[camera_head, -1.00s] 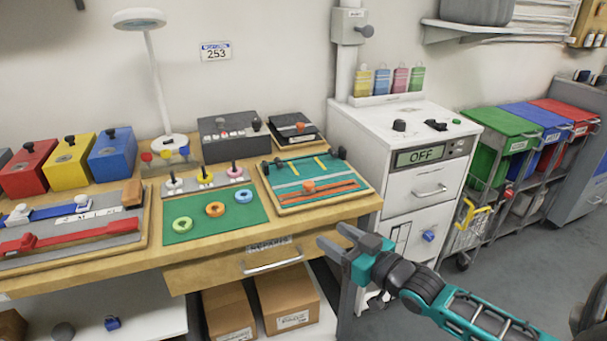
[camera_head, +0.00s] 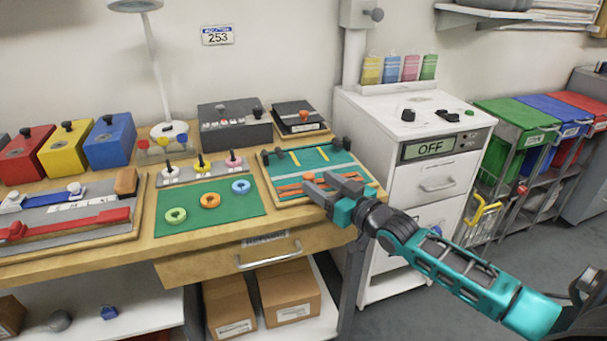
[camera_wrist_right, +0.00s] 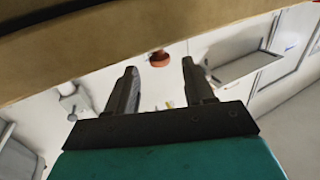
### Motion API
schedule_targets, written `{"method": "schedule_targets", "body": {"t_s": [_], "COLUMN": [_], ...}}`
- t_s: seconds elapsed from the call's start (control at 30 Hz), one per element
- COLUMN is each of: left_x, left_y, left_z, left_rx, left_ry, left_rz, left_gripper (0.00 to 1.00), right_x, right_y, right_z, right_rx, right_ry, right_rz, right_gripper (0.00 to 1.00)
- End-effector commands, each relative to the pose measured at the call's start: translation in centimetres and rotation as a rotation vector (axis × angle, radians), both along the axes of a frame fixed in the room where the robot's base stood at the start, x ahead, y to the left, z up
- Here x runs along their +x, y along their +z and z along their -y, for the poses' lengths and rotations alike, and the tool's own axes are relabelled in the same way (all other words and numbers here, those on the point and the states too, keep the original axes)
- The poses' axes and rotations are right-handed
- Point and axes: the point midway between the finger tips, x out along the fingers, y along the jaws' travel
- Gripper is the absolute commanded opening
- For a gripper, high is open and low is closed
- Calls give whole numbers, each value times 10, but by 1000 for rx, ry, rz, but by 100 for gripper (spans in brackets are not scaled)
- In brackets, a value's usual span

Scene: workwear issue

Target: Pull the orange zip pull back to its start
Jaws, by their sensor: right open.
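The orange zip pull (camera_head: 308,176) is a small knob on the orange zip strip (camera_head: 290,188) of the teal board (camera_head: 293,158), at the right end of the workbench. My right gripper (camera_head: 317,181) is open and empty at the board's front edge, with its fingertips close to the pull and hiding part of the strip. My left gripper is not in view.
A green mat (camera_head: 180,227) with several coloured rings lies left of the board. A black box with an orange knob (camera_head: 302,118) stands behind it. A white cabinet (camera_head: 350,125) marked OFF stands close on the right. The drawer handle (camera_head: 268,258) sticks out below.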

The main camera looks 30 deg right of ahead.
Motion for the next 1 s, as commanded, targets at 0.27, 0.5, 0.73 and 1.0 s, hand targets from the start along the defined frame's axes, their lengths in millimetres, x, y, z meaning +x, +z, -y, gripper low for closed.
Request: {"method": "schedule_targets", "body": {"t_s": [0.27,0.5,0.73,1.0], "left_x": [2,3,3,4], "left_y": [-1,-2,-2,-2], "left_z": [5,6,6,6], "left_rx": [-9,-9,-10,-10], "left_ry": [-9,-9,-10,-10], "left_rz": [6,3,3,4], "left_gripper": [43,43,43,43], "right_x": [41,61,65,65], "right_y": [0,0,0,0], "right_z": [-7,-10,-11,-11], "right_rx": [2,1,1,1], "right_ry": [0,0,1,0], "right_rz": [3,0,-2,-1], "right_gripper": [53,53,53,42]}}
